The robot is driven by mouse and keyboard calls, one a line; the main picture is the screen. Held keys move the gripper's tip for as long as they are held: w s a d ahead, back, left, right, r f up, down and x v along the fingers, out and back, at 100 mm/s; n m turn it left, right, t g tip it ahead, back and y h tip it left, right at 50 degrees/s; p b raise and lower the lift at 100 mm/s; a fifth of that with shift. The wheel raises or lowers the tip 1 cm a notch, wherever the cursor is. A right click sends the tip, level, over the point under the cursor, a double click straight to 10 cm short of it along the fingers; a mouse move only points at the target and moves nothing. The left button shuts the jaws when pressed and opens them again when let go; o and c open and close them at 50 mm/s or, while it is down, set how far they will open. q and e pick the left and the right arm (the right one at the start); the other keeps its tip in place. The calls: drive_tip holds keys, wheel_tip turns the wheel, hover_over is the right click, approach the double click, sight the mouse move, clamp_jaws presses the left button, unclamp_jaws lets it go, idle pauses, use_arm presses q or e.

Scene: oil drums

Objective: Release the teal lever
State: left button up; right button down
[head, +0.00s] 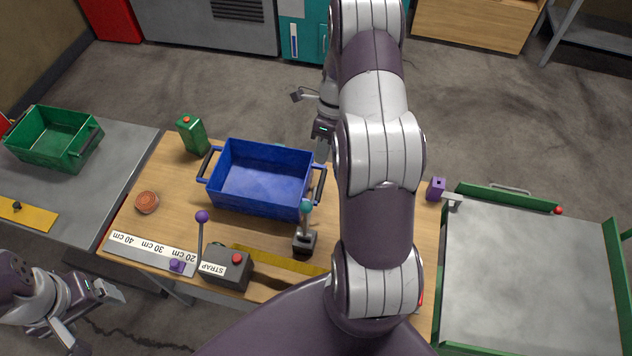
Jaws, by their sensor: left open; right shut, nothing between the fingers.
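The teal lever (306,207) has a teal knob on a short grey stem, standing nearly upright from a dark base on the wooden table, close to the blue bin's near right corner. My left gripper (97,318) is open and empty at the lower left, beyond the table's near left corner and well away from the lever. My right gripper (322,134) is shut and empty near the blue bin's far right corner, apart from the lever. My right arm partly hides its fingers and covers the table just right of the lever.
A blue bin (262,210) stands behind the lever. A purple-knobbed lever (202,217) and a STRAP box with a red button (237,259) stand left of it. A green canister (193,136) is farther back. A green-edged cart (540,270) is at right.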

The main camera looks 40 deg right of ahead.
drive_tip(key=s+d+f+m+y, duration=0.1)
drive_tip(key=d+f+m, duration=0.1)
drive_tip(key=d+m, duration=0.3)
drive_tip(key=m, duration=0.2)
approach(307, 215)
drive_tip(key=w+d+f, duration=0.1)
drive_tip(key=d+f, duration=0.4)
use_arm(q)
drive_tip(key=r, duration=0.1)
drive_tip(key=r+p, duration=0.2)
drive_tip(key=shift+s+a+r, duration=0.1)
drive_tip(key=shift+s+r, duration=0.05)
drive_tip(key=shift+s, duration=0.1)
use_arm(e)
drive_tip(key=a, duration=0.4)
drive_tip(key=shift+s+a, duration=0.15)
drive_tip(key=shift+s, duration=0.1)
